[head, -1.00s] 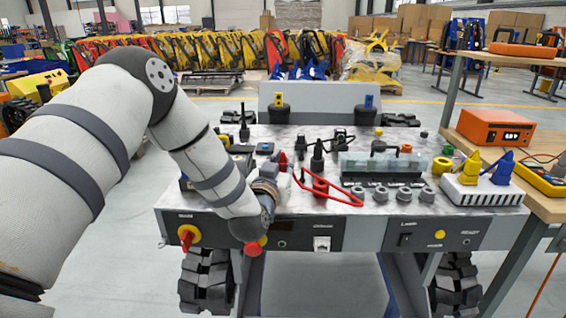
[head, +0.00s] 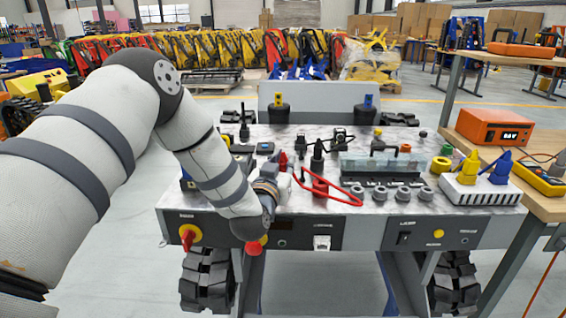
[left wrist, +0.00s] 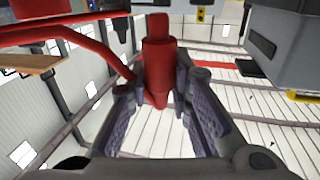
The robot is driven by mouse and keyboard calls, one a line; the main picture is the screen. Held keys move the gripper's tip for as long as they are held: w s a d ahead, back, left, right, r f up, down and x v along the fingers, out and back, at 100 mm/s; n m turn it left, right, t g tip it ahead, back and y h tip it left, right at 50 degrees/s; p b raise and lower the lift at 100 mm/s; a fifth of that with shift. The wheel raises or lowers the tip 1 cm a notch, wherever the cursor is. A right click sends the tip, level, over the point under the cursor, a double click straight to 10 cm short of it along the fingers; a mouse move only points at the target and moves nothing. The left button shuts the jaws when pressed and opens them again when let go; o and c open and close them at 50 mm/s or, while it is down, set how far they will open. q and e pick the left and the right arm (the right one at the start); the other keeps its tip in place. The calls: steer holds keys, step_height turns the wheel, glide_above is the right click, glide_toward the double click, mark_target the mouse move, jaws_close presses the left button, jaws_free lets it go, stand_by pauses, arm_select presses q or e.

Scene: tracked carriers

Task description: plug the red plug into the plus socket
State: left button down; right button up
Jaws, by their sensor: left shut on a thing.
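My left gripper (head: 283,174) is over the front left of the marble-topped carrier (head: 232,209). It is shut on the red plug (head: 284,160), whose red tip shows just above the fingers. In the left wrist view the red plug (left wrist: 157,62) stands between the two grey fingers (left wrist: 158,100). A red cable (head: 340,200) runs from near the gripper to the right and loops on the carrier top. A red ring-like part (head: 320,187) sits on the top, right of the gripper. I cannot tell which part is the plus socket. My right gripper is not in view.
A black upright post (head: 317,158) stands just right of the gripper. A clear-covered block (head: 382,168) and several grey rings (head: 404,194) lie farther right. The front panel has a red knob (head: 187,235). A wooden bench (head: 548,207) stands at the right.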

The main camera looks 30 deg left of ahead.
arm_select(q)
steer(key=shift+r, duration=0.1)
steer(key=shift+f, duration=1.15)
steer(key=shift+r, duration=0.1)
stand_by(0.8)
steer(key=shift+f, duration=0.5)
steer(key=c, duration=1.4)
jaws_free()
steer(key=shift+o, duration=0.2)
steer(key=shift+s, duration=0.1)
